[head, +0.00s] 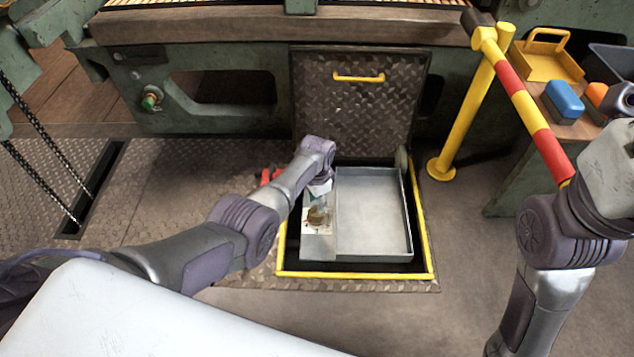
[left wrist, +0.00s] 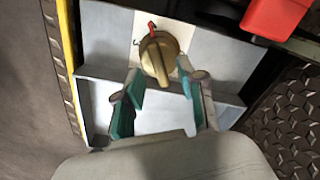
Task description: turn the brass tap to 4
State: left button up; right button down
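The brass tap (left wrist: 158,58) sits on a pale plate on the grey wall of the open floor pit; it also shows in the head view (head: 319,215). Its raised grip runs nearly up and down in the left wrist view, its upper end close to a red pointer (left wrist: 151,30). In the head view my left gripper (head: 319,190) is over the pit. My right gripper is not seen.
A yellow frame (head: 355,275) edges the pit, with a grey tray (head: 375,215) inside and a raised hatch lid (head: 355,110) behind. A red part (left wrist: 275,18) is close by. A yellow post (head: 470,110) with a striped bar stands right, beside a bench holding a blue object (head: 564,101).

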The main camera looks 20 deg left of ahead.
pick_arm(q)
notch_tip(320, 180, up, 10)
dwell(0.5)
jog(key=shift+f, duration=0.1)
